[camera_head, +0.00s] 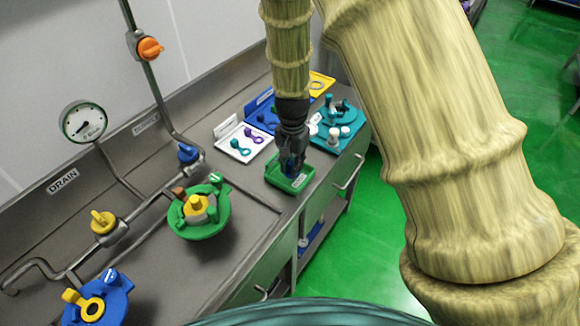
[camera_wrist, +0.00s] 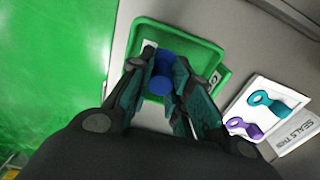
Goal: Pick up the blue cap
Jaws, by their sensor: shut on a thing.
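The blue cap (camera_wrist: 160,82) shows in the wrist view between the two fingers of my gripper (camera_wrist: 163,92). My gripper is shut on the cap, with a finger against each side. The cap is over a small green tray (camera_wrist: 146,33), and I cannot tell if it touches the tray floor. In the head view my gripper (camera_head: 291,166) points down into the green tray (camera_head: 302,184), and its fingers mostly hide the cap.
A white tray (camera_head: 228,153) with teal and purple parts lies left of my gripper. A teal tray (camera_head: 350,141) with white pieces is at right. Green (camera_head: 187,232) and blue (camera_head: 118,304) fixtures stand nearer on the steel counter. A pipe with valves runs along the back.

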